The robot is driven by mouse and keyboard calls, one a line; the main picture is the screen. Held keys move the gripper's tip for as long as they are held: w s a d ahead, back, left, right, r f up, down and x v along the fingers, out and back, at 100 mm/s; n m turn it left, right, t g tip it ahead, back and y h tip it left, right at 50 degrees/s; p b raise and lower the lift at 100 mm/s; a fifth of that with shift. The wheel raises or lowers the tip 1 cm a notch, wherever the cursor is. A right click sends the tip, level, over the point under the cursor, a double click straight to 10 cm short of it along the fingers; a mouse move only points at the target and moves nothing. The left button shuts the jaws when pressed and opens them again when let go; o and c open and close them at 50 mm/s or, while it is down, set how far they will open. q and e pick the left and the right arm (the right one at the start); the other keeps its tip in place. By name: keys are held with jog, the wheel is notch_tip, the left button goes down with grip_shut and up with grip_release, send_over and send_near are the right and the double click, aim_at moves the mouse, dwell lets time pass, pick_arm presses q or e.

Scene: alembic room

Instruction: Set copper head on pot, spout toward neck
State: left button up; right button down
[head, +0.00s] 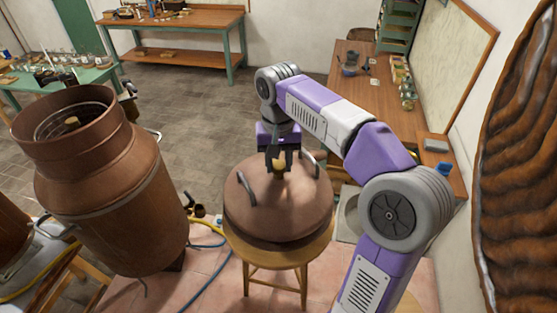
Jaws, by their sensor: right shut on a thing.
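The copper head (272,212) is a wide domed copper piece with grey side handles and a pale knob (280,170) on top. It rests on a round wooden stool (262,252). My right gripper (279,164) points down from above and is shut on the knob. I cannot make out a spout on the head. A large copper pot (112,190) stands to the left, its top open, with a dark inside and a small pale piece in it. My left gripper is not in view.
A wooden bench (365,95) runs along the right wall. A large ribbed brown thing (525,130) fills the right edge. Open floor (200,100) lies behind.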

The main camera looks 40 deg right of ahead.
aim_at(287, 179)
jog(key=shift+f, duration=0.1)
dwell(0.5)
jog(key=shift+f+b, duration=0.45)
jog(key=shift+f, duration=0.1)
jog(key=shift+r, duration=0.1)
jog(key=shift+r+p, duration=0.2)
jog(key=shift+p, duration=0.2)
jog(key=shift+f, duration=0.15)
dwell(0.4)
jog(key=shift+f+b, duration=0.55)
jog(key=shift+f, duration=0.3)
dwell(0.6)
jog(key=c, duration=0.6)
grip_release()
jog(key=shift+s+a, duration=0.1)
jog(key=shift+c, duration=0.2)
jog(key=shift+f, duration=0.1)
